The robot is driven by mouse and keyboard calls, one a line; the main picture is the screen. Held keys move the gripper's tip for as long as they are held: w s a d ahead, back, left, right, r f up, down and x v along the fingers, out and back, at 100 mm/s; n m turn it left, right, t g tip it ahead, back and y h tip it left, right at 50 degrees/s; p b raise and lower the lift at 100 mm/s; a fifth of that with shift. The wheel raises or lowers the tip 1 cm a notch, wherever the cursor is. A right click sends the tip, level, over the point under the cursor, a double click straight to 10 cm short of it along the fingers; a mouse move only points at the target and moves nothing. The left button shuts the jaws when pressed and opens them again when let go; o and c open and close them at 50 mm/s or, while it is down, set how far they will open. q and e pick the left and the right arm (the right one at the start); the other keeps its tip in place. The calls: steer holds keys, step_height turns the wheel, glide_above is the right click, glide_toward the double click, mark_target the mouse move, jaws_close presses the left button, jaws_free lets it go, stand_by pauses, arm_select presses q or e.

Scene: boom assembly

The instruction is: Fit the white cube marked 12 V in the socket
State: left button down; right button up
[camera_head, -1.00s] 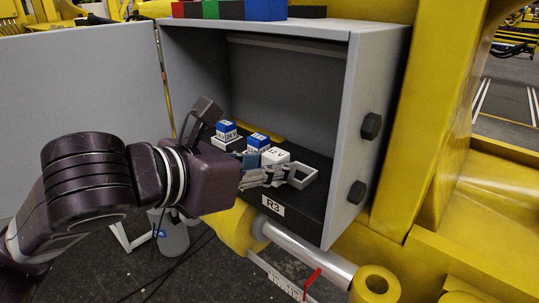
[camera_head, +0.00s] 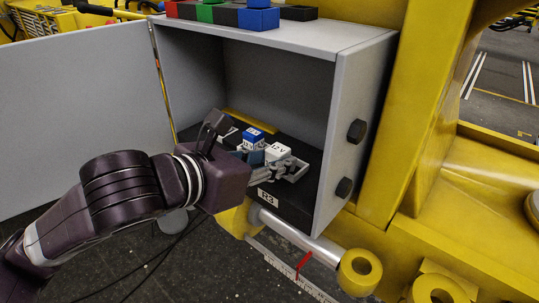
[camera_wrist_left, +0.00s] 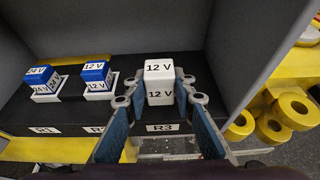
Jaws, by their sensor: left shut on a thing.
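The white cube marked 12 V (camera_head: 278,152) is in the grip of my left gripper (camera_head: 279,170), above the black panel by the R3 label (camera_head: 268,195). In the left wrist view my left gripper (camera_wrist_left: 159,88) has its fingers on both sides of the cube (camera_wrist_left: 159,82), which looks upright. The socket at R3 is hidden behind the cube in that view. Whether the cube touches the socket or hangs above it cannot be told. My right gripper is not in view.
A blue-topped 12 V cube (camera_wrist_left: 96,72) and a blue-topped 24 V cube (camera_wrist_left: 41,76) sit in white holders to the left. The grey cabinet wall (camera_head: 352,130) is close on the right. The open door (camera_head: 75,115) is at the left.

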arm_select(q)
steer(key=shift+w+d, duration=0.7)
steer(key=shift+w, duration=0.2)
steer(key=shift+w+d, duration=0.65)
steer(key=shift+w, duration=0.25)
steer(key=shift+s+a, duration=0.1)
steer(key=shift+f+b, duration=0.45)
steer(key=shift+f, duration=0.65)
stand_by(0.4)
steer(key=c, duration=1.5)
jaws_free()
steer(key=shift+f, duration=0.1)
steer(key=shift+c, duration=0.2)
step_height(320, 180, up, 10)
